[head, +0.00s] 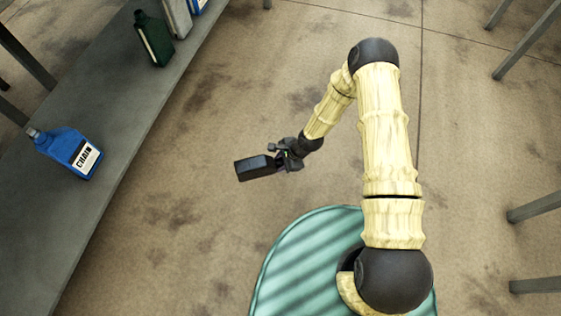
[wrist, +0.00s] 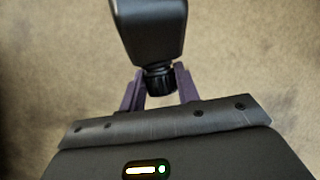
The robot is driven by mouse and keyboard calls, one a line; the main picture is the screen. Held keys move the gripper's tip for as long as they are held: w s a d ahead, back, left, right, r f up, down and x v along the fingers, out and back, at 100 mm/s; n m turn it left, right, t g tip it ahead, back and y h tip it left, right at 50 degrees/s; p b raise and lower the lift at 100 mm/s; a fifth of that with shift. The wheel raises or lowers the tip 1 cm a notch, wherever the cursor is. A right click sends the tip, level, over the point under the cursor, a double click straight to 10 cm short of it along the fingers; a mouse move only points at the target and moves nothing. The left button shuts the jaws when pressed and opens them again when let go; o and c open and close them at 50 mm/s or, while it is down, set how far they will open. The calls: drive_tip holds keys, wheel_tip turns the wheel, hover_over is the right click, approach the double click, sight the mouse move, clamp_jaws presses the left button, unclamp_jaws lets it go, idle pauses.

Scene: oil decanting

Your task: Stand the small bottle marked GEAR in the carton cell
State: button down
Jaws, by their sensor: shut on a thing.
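My gripper (head: 284,158) is shut on a small black bottle (head: 255,167). In the wrist view, the bottle (wrist: 150,28) shows its dark body, with its black ribbed cap and neck between the two purple fingers of my gripper (wrist: 160,88). In the head view the bottle extends to the left of the gripper, lying roughly sideways in the picture, over open floor. No label shows on the visible faces, so I cannot read a marking. No carton cell can be made out in either view.
A long grey bench (head: 95,135) runs along the left. A blue bottle marked CHAIN (head: 72,152) stands on it, with a dark green bottle (head: 153,38) and a grey container (head: 177,17) farther up. Grey legs (head: 535,208) stand at the right. Floor between is clear.

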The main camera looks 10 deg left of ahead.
idle(0.4)
drive_tip(key=w+d+r+n+g+p, duration=0.1)
drive_tip(key=w+d+r+n+p, duration=0.25)
drive_tip(key=d+r, duration=0.35)
drive_tip(key=w+d+r+n+g+p, duration=0.1)
drive_tip(key=w+d+r+n+p, duration=0.1)
drive_tip(key=w+d+r+p, duration=0.5)
drive_tip(key=d+r+n+g+h+p, duration=0.1)
drive_tip(key=d+r+n+p, duration=0.2)
drive_tip(key=r, duration=0.9)
drive_tip(key=d+r+n+g+h+p, duration=0.1)
drive_tip(key=d+r+n+p, duration=0.2)
drive_tip(key=d+r, duration=0.5)
wheel_tip(320, 180, up, 4)
drive_tip(key=shift+s+h, duration=0.3)
drive_tip(key=shift+s, duration=0.15)
drive_tip(key=shift+d, duration=0.1)
